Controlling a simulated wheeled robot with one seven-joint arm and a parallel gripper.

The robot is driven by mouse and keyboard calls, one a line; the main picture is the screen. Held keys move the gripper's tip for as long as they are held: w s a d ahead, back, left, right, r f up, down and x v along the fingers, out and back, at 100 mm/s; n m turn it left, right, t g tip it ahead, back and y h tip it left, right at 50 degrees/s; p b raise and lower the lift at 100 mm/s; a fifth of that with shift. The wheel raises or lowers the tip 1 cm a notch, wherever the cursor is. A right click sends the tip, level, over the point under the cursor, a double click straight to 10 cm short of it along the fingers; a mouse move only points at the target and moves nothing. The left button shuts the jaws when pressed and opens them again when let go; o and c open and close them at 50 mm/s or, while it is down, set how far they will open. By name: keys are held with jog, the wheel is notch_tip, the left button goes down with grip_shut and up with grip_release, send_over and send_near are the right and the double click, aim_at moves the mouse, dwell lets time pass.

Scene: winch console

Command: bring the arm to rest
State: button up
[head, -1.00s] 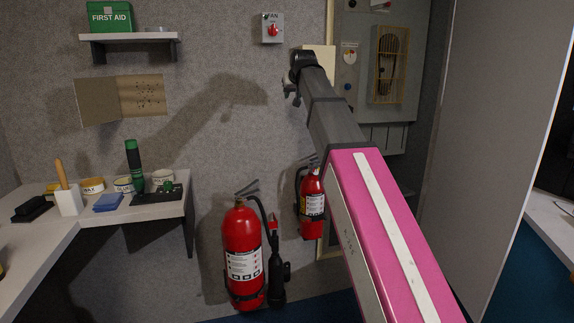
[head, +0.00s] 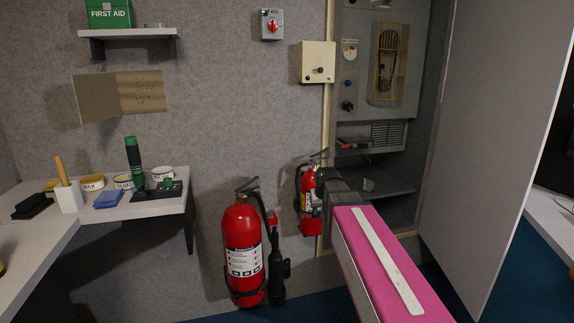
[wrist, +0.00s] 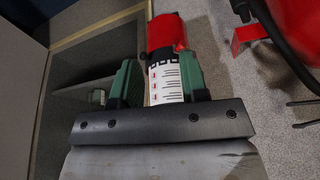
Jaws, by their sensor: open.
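My arm slopes down and away in the head view, its pink link at the lower right and its dark far end low, beside the smaller red fire extinguisher (head: 307,222) on the wall. The gripper itself is not clearly visible there. In the wrist view my gripper (wrist: 157,65) shows two green fingers standing apart. A red body with a white label, seemingly the smaller extinguisher (wrist: 165,35), shows in the gap between them. I cannot tell whether it is between the fingers or just beyond them, or whether anything touches.
A larger fire extinguisher (head: 243,250) stands left of my arm. A worktop (head: 30,235) with pots and tools is at the left. A beige box (head: 318,62) and a fan switch (head: 271,24) are on the wall. A grey panel (head: 470,130) stands at the right.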

jog(key=s+d+f+g, duration=0.2)
jog(key=s+f, duration=0.7)
jog(key=s+d+f+m+g, duration=0.1)
jog(key=s+d+f+g, duration=0.1)
jog(key=s+f, duration=0.7)
jog(key=shift+s+d+f, duration=0.35)
jog(key=shift+d+f, duration=0.3)
jog(key=shift+d, duration=0.2)
